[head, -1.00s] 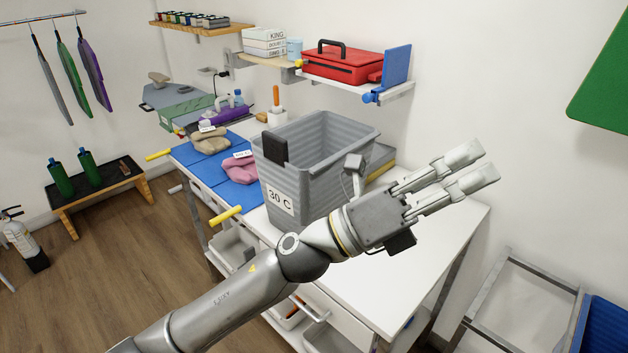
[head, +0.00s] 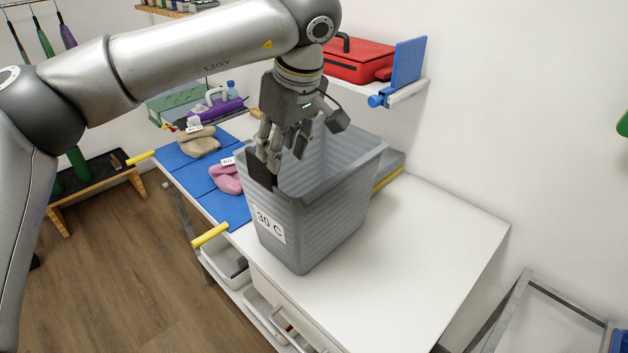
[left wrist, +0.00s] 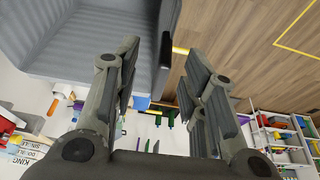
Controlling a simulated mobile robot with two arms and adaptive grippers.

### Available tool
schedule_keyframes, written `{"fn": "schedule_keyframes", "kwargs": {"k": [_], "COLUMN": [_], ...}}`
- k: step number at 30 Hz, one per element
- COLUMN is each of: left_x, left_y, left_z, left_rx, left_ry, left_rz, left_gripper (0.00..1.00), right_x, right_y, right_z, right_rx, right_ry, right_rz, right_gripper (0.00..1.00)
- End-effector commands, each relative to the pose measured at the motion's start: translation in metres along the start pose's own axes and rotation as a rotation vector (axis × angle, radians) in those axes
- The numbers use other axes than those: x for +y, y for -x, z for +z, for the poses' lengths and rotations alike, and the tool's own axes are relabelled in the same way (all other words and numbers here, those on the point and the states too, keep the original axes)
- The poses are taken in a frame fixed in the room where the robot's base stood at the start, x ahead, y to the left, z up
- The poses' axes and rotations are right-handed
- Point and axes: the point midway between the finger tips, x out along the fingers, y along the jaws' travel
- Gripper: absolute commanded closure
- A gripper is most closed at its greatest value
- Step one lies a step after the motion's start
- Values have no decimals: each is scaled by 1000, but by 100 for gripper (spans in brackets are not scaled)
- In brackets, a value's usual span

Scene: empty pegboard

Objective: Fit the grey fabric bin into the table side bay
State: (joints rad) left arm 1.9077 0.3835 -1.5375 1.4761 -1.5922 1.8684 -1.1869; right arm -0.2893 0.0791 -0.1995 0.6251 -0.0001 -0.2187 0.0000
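The grey fabric bin (head: 330,215), labelled "30 C", stands upright on the white table (head: 430,255). Its black grip (head: 262,170) is on the left rim. My left gripper (head: 277,160) points down at that rim, close to the black grip, with its fingers apart. In the left wrist view the bin wall (left wrist: 75,45) is at upper left, and the black grip (left wrist: 166,48) shows between the open fingers (left wrist: 165,75). Contact cannot be told. My right gripper is out of view. I cannot tell which place is the table side bay.
Blue mats (head: 225,207) with a pink cloth bundle (head: 227,180) and a beige one (head: 198,143) lie left of the bin. A red case (head: 358,62) sits on the wall shelf above. The table's right part is clear. A metal frame (head: 540,300) stands at lower right.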

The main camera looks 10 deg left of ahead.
Motion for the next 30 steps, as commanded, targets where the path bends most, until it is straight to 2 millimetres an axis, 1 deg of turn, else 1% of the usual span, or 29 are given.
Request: {"fn": "schedule_keyframes", "kwargs": {"k": [1, 3, 5, 6, 8, 13, 15, 17, 20, 24, 26, 28, 30], "left_x": [-4, -9, -10, -11, -11, -11, -11, -11, -10, -10, -10, -10, -10], "left_y": [6, 7, 3, -3, -13, -37, -43, -46, -53, -70, -79, -88, -94], "left_z": [-10, -19, -22, -23, -23, -24, -24, -25, -27, -31, -31, -32, -31], "left_rx": [34, 59, 66, 67, 64, 63, 63, 63, 62, 61, 61, 61, 61], "left_ry": [7, 13, 14, 15, 14, 15, 15, 15, 15, 14, 14, 15, 15], "left_rz": [-14, -31, -37, -38, -39, -36, -35, -35, -35, -36, -37, -35, -35], "left_gripper": [61, 61, 61, 61, 61, 61, 61, 61, 61, 61, 61, 61, 61], "right_x": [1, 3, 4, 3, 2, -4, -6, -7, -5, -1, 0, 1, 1], "right_y": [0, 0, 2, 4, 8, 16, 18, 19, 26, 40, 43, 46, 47], "right_z": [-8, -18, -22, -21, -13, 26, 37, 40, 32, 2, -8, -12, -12], "right_rx": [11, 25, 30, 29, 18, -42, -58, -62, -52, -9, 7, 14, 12], "right_ry": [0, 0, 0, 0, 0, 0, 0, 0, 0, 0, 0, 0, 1], "right_rz": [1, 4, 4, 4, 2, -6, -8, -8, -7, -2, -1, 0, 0], "right_gripper": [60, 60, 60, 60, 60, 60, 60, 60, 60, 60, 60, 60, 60]}}
